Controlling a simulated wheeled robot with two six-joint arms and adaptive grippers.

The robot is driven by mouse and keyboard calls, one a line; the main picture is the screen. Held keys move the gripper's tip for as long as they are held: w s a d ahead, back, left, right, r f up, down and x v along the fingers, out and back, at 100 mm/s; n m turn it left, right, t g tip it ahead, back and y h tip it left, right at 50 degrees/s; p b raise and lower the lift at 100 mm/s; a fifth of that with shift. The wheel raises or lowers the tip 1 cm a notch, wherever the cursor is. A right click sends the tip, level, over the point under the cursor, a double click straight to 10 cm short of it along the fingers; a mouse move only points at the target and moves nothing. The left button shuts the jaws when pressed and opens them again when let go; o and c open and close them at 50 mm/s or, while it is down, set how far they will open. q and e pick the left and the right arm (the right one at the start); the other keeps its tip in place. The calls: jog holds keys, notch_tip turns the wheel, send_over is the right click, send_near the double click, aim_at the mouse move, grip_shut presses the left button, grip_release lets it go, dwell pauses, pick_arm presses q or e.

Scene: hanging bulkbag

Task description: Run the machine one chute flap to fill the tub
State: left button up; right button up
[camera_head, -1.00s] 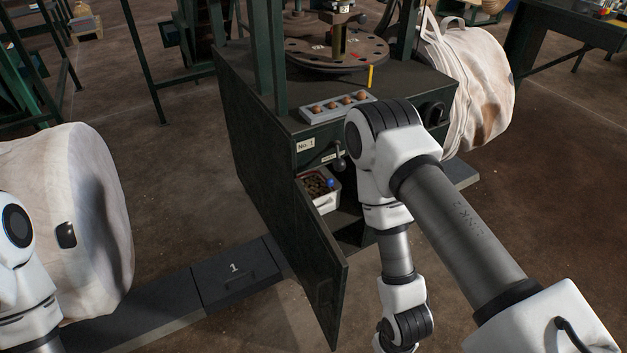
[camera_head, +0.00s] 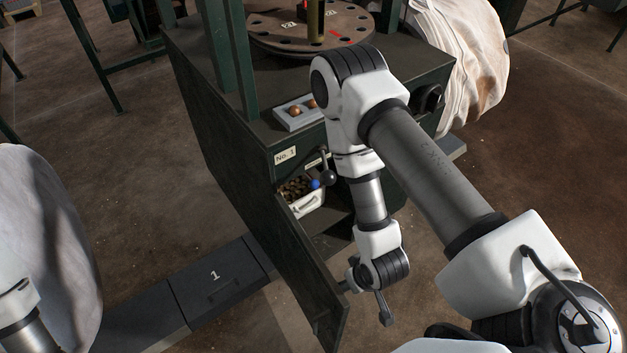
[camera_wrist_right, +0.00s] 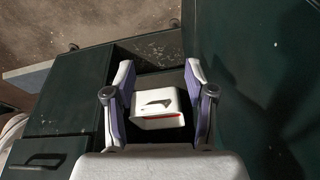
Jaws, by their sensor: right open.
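The machine marked No. 1 (camera_head: 286,155) is a dark green cabinet with its door (camera_head: 318,285) swung open. A white tub (camera_head: 308,204) sits inside the opening, with brown lumps in it. A blue ball (camera_head: 315,184) shows at the tub, beside a dark-knobbed lever (camera_head: 329,177) on the cabinet front. My right gripper (camera_head: 364,300) is open and empty, in front of the opening. In the right wrist view, the tub (camera_wrist_right: 158,122), with a handle and a red line, appears between the open fingers (camera_wrist_right: 160,90). My left gripper is out of view.
A tray of brown balls (camera_head: 296,116) and a round turntable (camera_head: 310,32) are on top of the cabinet. A floor plate marked 1 (camera_head: 215,275) lies at left. Pale bulk bags stand left (camera_head: 45,235) and right (camera_head: 470,65). Bare floor lies at right.

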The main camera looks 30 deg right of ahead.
jog(key=w+t+b, duration=0.3)
jog(key=w+t, duration=0.1)
jog(key=w, duration=0.3)
jog(key=m+t+b, duration=0.1)
jog(key=t+b, duration=0.6)
jog(key=b, duration=0.6)
send_near(316, 187)
notch_tip(316, 187, down, 4)
jog(key=a, duration=0.3)
jog(key=w+d+t+b, duration=0.1)
jog(key=b, duration=0.2)
jog(key=w+m+t+b, duration=0.1)
jog(key=b, duration=0.2)
jog(key=w+d+t+h+b, duration=0.1)
jog(key=w+b, duration=0.1)
jog(key=b, duration=0.1)
jog(key=shift+d+r+t, duration=0.3)
jog(key=shift+d+r, duration=0.1)
jog(key=w+b, duration=0.2)
jog(key=w, duration=0.4)
jog(key=shift+d+f, duration=0.1)
jog(key=shift+d, duration=0.05)
jog(key=shift+w, duration=0.45)
jog(key=shift+c, duration=0.3)
